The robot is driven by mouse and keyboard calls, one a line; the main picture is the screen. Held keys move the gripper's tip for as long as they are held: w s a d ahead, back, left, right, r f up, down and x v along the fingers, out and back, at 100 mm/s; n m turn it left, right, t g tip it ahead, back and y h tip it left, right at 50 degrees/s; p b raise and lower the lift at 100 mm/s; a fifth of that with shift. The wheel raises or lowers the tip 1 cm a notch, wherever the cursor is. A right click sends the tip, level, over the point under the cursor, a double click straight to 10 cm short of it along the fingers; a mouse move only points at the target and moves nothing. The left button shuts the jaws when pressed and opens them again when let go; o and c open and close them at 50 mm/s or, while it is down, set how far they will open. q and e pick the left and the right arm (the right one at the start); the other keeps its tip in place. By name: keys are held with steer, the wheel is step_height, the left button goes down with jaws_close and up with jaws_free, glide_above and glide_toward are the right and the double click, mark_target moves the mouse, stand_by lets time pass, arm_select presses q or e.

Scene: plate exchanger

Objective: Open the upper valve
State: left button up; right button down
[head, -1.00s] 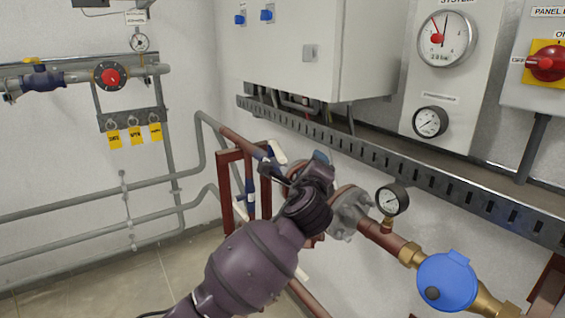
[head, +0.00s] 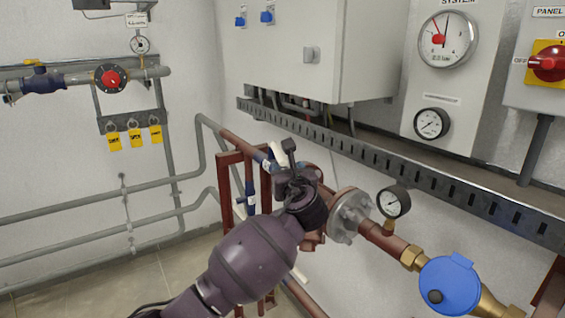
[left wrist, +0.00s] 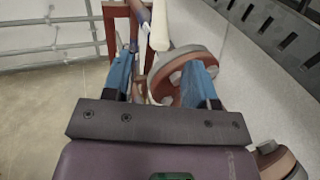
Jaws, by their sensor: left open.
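The upper valve's white lever handle (head: 279,154) shows just above my left gripper in the head view, on the red-brown and blue pipework. In the left wrist view the white handle (left wrist: 160,28) runs down from the top edge into the space between the two blue fingers. My left gripper (left wrist: 160,68) is open, with one finger on each side and a red-brown flange (left wrist: 168,66) behind the right one. I cannot tell whether a finger touches the handle. My right gripper is not in view.
A second white lever (head: 299,275) shows lower down. A grey flange (head: 350,216), a pressure gauge (head: 394,202) and a blue meter (head: 449,284) stand right of the wrist. A slotted grey tray (head: 400,166) runs above. The floor at left is free.

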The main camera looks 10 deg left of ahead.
mark_target(284, 163)
arm_select(q)
steer(key=b+x, duration=0.1)
steer(key=x, duration=0.4)
steer(key=shift+w+a+f, duration=0.1)
steer(key=shift+w+f, duration=0.05)
steer(key=shift+w, duration=0.15)
steer(key=shift+x, duration=0.8)
jaws_close()
